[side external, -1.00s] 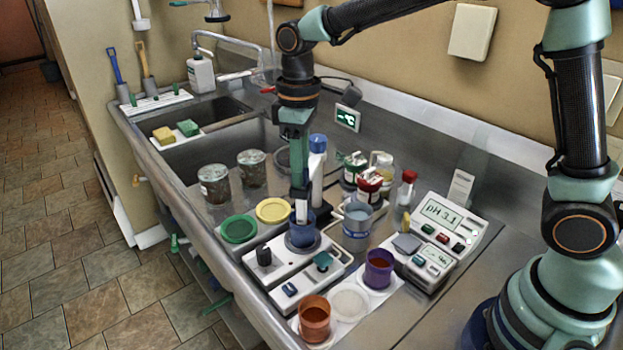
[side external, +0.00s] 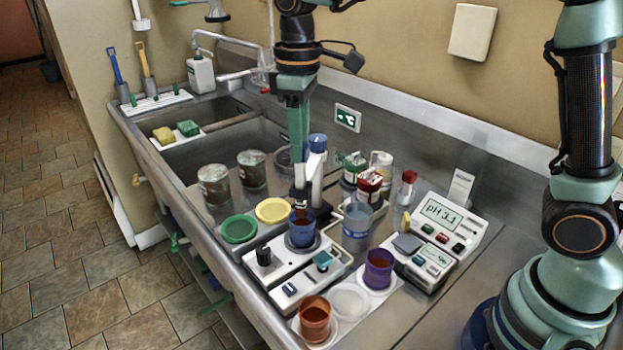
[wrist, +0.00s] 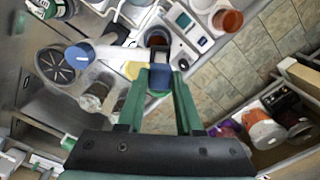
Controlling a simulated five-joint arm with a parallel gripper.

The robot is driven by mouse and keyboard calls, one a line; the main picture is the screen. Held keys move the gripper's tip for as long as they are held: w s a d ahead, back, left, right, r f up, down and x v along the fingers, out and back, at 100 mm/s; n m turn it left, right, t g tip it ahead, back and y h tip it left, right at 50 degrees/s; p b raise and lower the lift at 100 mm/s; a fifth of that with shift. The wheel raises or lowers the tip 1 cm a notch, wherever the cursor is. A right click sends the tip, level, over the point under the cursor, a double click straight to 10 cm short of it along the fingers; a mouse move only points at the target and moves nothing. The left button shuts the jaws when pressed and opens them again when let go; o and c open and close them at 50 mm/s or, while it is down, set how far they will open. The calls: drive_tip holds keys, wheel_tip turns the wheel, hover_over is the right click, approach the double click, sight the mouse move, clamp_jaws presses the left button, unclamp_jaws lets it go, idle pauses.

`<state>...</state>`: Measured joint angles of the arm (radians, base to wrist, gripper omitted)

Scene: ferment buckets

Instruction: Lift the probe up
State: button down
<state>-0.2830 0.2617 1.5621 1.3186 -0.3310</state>
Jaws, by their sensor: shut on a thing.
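My gripper (side external: 300,187) points straight down over the blue cup (side external: 302,238) on the white stirrer unit. Its green fingers are shut on the probe, whose blue head (wrist: 160,77) shows between the fingertips in the wrist view. The fingertips are above the cup rim. I cannot tell whether the probe's lower end is clear of the cup. Brown liquid shows in the cup.
Green (side external: 238,228) and yellow (side external: 273,210) lids lie left of the unit. Orange (side external: 315,318) and purple (side external: 379,270) cups stand in front.

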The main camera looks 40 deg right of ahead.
drive_tip(key=shift+r, duration=0.55)
drive_tip(key=c, duration=0.7)
unclamp_jaws()
drive_tip(key=shift+c, duration=0.2)
drive_tip(key=shift+o, duration=0.9)
wheel_tip(320, 180, up, 12)
